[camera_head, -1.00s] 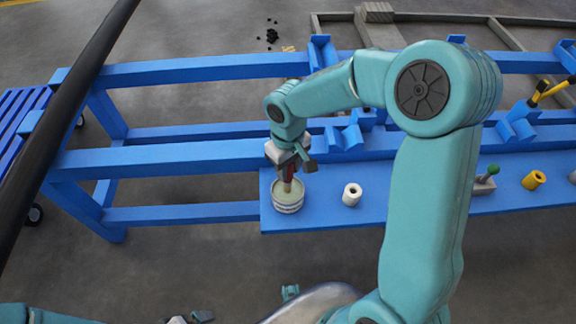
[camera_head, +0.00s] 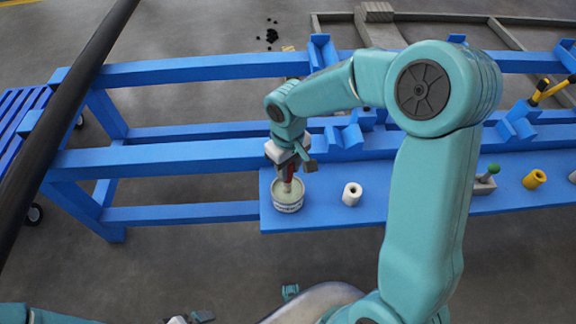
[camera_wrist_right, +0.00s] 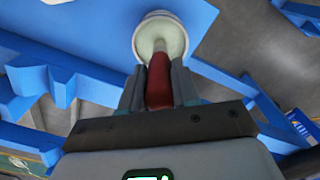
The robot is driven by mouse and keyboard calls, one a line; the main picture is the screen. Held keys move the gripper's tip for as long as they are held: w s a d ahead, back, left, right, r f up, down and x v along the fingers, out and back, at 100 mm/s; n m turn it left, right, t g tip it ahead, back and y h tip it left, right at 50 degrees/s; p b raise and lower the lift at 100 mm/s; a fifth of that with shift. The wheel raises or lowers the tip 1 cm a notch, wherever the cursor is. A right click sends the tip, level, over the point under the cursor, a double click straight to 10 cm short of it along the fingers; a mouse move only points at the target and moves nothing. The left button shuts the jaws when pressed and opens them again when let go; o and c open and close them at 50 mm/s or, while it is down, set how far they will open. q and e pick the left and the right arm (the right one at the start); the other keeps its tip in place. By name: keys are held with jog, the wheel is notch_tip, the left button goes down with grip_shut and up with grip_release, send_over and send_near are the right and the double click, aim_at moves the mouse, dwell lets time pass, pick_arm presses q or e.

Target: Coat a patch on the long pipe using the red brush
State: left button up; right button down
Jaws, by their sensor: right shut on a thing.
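The long pipe (camera_head: 72,100) is dark and runs diagonally across the left of the head view, on the blue frame. My right gripper (camera_head: 291,163) is shut on the red brush (camera_head: 288,174). The brush's red handle (camera_wrist_right: 158,82) shows between the fingers (camera_wrist_right: 159,88) in the right wrist view. The brush points down into a white pot (camera_head: 288,206) with pale contents, and its tip is at or in them. The pot's rim also shows in the right wrist view (camera_wrist_right: 183,28). Of my left arm only a part shows at the lower left; its fingers are not clear.
The pot stands on a blue shelf (camera_head: 400,208). A white roll (camera_head: 352,194), a green-knobbed tool (camera_head: 487,178) and a yellow roll (camera_head: 534,179) stand to its right. Blue rails (camera_head: 190,72) and V-shaped supports (camera_head: 345,138) lie behind.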

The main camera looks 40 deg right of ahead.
jog(key=shift+r+p, duration=2.75)
jog(key=shift+r, duration=0.7)
